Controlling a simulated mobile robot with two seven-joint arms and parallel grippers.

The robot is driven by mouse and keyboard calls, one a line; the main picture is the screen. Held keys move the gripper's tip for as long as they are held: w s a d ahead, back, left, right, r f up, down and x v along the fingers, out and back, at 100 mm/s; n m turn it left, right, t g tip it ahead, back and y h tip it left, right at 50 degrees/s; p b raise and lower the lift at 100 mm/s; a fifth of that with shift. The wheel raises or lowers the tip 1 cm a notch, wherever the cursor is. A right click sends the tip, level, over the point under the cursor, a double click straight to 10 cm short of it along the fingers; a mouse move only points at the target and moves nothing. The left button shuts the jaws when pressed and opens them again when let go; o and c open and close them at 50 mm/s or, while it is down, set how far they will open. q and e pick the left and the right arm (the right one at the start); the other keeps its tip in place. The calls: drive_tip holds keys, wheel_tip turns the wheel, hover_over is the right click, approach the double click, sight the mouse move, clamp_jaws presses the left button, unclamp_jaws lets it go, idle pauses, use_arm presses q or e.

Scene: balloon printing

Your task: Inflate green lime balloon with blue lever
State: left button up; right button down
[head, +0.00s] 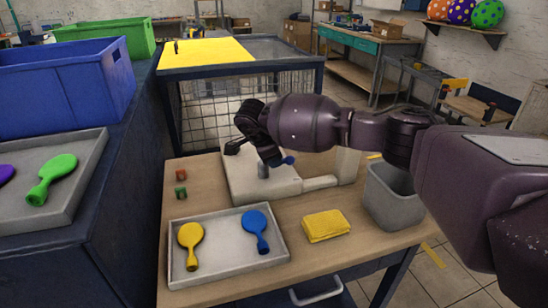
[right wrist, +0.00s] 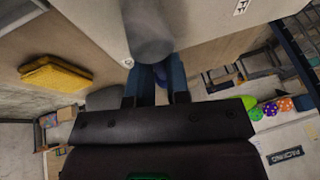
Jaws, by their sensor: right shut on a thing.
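The lime green balloon (head: 52,178) lies flat and uninflated in the grey tray at the left of the head view. The white balloon machine (head: 240,178) stands on the wooden table, with a short grey nozzle (head: 263,171) that also shows large in the right wrist view (right wrist: 148,35). My right gripper (head: 275,157) is at the machine, just above and beside the nozzle. It is shut on the blue lever (head: 288,160), whose blue end shows at the fingers. In the right wrist view, the lever (right wrist: 161,90) is mostly hidden between the fingers. My left gripper is not in view.
A front tray (head: 180,282) holds a yellow balloon (head: 190,240) and a blue balloon (head: 255,230). A yellow cloth (head: 326,226) and a grey bin (head: 392,200) stand to the right. Blue (head: 65,85) and green (head: 115,35) crates are at the left. A wire cage stands behind.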

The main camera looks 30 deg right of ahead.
idle(0.3)
drive_tip(key=c, duration=1.1)
unclamp_jaws()
drive_tip(key=p+v, duration=0.1)
drive_tip(key=v, duration=1)
drive_tip(key=shift+f, duration=0.15)
